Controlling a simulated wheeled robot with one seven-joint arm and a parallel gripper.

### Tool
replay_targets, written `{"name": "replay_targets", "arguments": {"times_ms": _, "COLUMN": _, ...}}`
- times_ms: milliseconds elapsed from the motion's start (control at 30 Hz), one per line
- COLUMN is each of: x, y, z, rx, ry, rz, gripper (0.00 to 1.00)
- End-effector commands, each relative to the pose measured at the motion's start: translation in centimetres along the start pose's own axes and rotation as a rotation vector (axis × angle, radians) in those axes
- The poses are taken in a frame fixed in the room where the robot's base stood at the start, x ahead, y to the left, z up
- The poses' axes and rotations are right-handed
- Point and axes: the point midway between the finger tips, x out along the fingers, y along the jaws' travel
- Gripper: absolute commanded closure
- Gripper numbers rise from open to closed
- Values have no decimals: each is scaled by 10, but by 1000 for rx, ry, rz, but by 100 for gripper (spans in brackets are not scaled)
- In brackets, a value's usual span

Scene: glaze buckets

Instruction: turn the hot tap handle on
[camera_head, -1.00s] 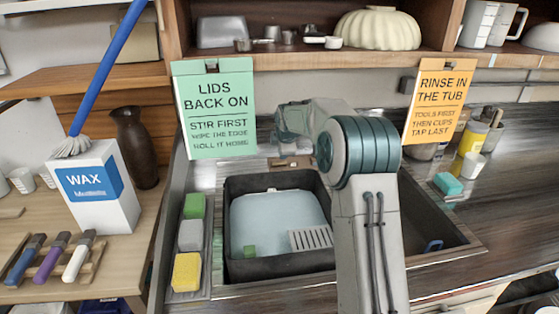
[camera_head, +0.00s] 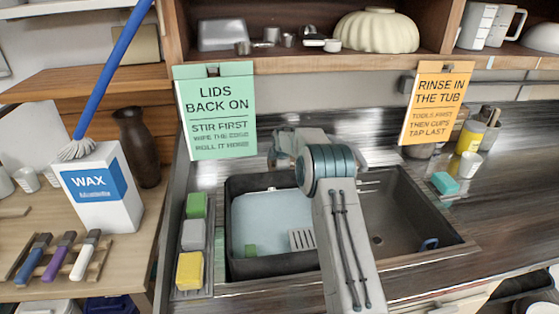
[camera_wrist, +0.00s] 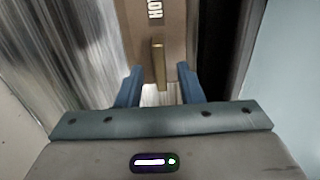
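The hot tap handle (camera_wrist: 158,58) is a narrow brass bar in the wrist view. It stands in front of a brown plate (camera_wrist: 176,30) marked with a white HOT label (camera_wrist: 155,9). My gripper (camera_wrist: 160,70) is open, with one blue finger on each side of the handle's near end. A gap shows between the handle and each finger. I cannot tell how deep the handle sits between the fingertips. In the head view my own arm hides the gripper and the handle.
The sink has a dark tub (camera_head: 236,263) of pale water on the left and an open basin (camera_head: 385,225) on the right. Sponges (camera_head: 192,234) line its left edge. A green sign (camera_head: 216,112) and an orange sign (camera_head: 436,105) hang from the shelf behind.

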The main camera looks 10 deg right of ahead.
Motion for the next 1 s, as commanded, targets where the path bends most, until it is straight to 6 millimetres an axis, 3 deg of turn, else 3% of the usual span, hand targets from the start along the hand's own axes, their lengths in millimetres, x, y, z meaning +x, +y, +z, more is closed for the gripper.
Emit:
{"name": "replay_targets", "arguments": {"times_ms": 467, "x": 11, "y": 0, "z": 0, "rx": 0, "ry": 0, "rz": 0, "gripper": 66}}
{"name": "replay_targets", "arguments": {"times_ms": 500, "x": 11, "y": 0, "z": 0, "rx": 0, "ry": 0, "rz": 0, "gripper": 69}}
{"name": "replay_targets", "arguments": {"times_ms": 600, "x": 11, "y": 0, "z": 0, "rx": 0, "ry": 0, "rz": 0, "gripper": 97}}
{"name": "replay_targets", "arguments": {"times_ms": 633, "x": 11, "y": 0, "z": 0, "rx": 0, "ry": 0, "rz": 0, "gripper": 100}}
{"name": "replay_targets", "arguments": {"times_ms": 1000, "x": 12, "y": -1, "z": 1, "rx": -33, "ry": -1, "rz": -1, "gripper": 100}}
